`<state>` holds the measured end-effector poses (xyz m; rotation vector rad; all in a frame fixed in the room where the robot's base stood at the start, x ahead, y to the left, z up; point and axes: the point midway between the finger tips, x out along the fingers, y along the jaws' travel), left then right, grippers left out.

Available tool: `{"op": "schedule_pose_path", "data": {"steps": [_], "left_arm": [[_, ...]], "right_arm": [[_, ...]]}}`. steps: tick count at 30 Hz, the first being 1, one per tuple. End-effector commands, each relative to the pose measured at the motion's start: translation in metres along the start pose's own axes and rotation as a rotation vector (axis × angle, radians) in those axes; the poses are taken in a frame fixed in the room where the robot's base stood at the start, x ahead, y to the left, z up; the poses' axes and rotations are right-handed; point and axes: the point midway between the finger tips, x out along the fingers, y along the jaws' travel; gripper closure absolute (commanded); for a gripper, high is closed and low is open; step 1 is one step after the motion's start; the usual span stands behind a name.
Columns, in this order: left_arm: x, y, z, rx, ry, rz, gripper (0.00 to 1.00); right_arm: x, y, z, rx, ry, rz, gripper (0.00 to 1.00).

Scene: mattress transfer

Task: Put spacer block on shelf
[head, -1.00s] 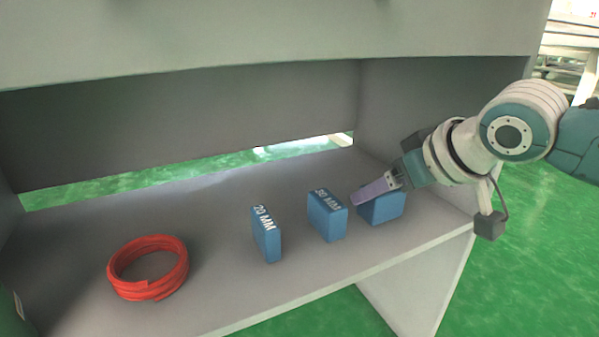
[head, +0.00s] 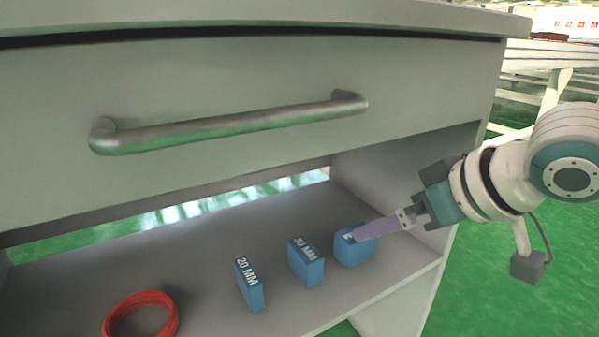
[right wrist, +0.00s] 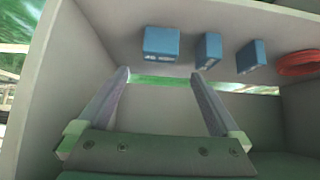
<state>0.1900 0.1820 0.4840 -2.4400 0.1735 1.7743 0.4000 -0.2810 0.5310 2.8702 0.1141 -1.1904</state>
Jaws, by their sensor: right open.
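Three blue spacer blocks stand on the grey shelf (head: 205,275) under a drawer. The left one (head: 249,285) reads 20 MM and the middle one (head: 306,263) reads 30 MM. The right one (head: 352,252) is the widest, and its label is mostly hidden by my finger. My right gripper (head: 362,233) comes in from the right, with a finger overlapping the right block's top. In the right wrist view my right gripper (right wrist: 161,78) is open and empty, and the widest block (right wrist: 161,43) shows beyond the fingertips, apart from them. My left gripper is out of view.
A red coil (head: 143,315) lies on the shelf's left part. The drawer front with a metal handle (head: 230,127) is above the shelf opening. The right side panel (head: 385,180) stands close to my right gripper. The shelf behind the blocks is clear.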

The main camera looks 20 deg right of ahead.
Motion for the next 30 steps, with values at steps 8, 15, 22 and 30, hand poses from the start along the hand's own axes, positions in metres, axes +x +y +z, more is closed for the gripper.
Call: {"op": "schedule_pose_path", "data": {"steps": [8, 15, 22, 30], "left_arm": [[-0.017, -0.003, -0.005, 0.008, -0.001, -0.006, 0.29], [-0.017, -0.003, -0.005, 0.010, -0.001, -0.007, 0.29], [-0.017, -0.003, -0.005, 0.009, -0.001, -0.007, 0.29], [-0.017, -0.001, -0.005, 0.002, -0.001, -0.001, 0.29]], "right_arm": [[-0.027, -0.011, 0.012, -0.008, -0.024, -0.011, 0.00], [-0.062, -0.087, 0.103, -0.087, -0.240, -0.042, 0.00], [-0.114, -0.113, 0.158, -0.090, -0.440, -0.021, 0.00], [-0.122, -0.114, 0.165, -0.092, -0.476, -0.016, 0.00]]}}
